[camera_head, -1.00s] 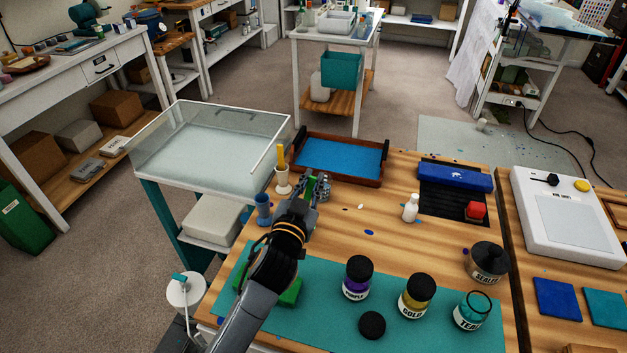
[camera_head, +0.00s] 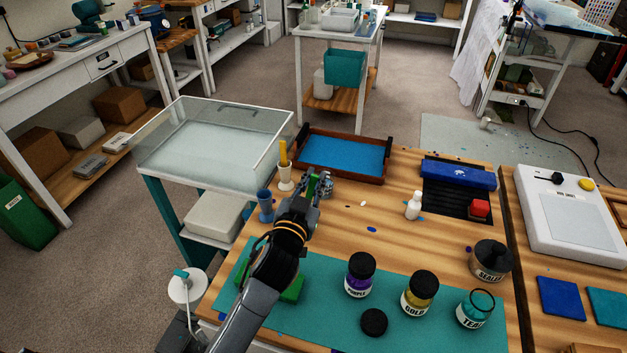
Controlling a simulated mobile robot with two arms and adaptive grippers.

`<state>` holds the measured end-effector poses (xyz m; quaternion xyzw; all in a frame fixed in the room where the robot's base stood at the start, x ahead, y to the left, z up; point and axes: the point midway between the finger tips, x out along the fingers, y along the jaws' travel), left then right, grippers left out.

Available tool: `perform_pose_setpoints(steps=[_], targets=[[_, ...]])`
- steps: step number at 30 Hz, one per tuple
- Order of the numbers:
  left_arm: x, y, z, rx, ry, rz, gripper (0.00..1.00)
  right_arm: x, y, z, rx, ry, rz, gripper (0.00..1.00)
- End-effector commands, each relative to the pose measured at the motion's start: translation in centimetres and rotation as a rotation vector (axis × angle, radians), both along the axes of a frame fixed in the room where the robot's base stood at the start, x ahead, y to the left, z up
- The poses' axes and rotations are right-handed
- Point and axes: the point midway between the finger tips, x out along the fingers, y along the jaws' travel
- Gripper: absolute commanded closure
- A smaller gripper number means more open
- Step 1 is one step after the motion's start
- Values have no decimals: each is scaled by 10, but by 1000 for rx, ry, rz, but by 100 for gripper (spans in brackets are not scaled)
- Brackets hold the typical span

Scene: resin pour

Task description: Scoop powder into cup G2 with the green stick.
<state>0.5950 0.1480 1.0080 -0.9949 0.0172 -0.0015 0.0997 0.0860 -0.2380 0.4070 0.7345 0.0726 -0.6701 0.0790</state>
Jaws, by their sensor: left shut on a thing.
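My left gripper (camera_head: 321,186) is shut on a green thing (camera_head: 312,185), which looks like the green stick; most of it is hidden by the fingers. The gripper is over the back left of the wooden table, right of a pale cup (camera_head: 285,180) holding a yellow stick and a blue cup (camera_head: 266,207). An open jar labelled TEAL (camera_head: 475,311) stands on the teal mat (camera_head: 330,305) at the front. Capped jars PURPLE (camera_head: 360,276) and GOLD (camera_head: 419,294) stand left of it. I cannot make out any G2 label. My right gripper is not in view.
A black lid (camera_head: 374,322) lies on the mat. A green block (camera_head: 292,290) is partly behind my left arm. A wooden-framed blue tray (camera_head: 342,176) lies behind the gripper. A white bottle (camera_head: 413,207) and a SEALER jar (camera_head: 490,261) stand right. The table's middle is mostly clear.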

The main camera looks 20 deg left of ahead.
Motion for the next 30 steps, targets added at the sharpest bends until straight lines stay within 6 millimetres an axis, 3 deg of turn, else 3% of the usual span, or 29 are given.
perform_pose_setpoints(steps=[21, 30], targets=[[0, -10, 53, 0, 0, 0, 100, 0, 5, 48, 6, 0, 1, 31], [0, -11, 52, 0, 0, 0, 100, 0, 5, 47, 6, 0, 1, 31]])
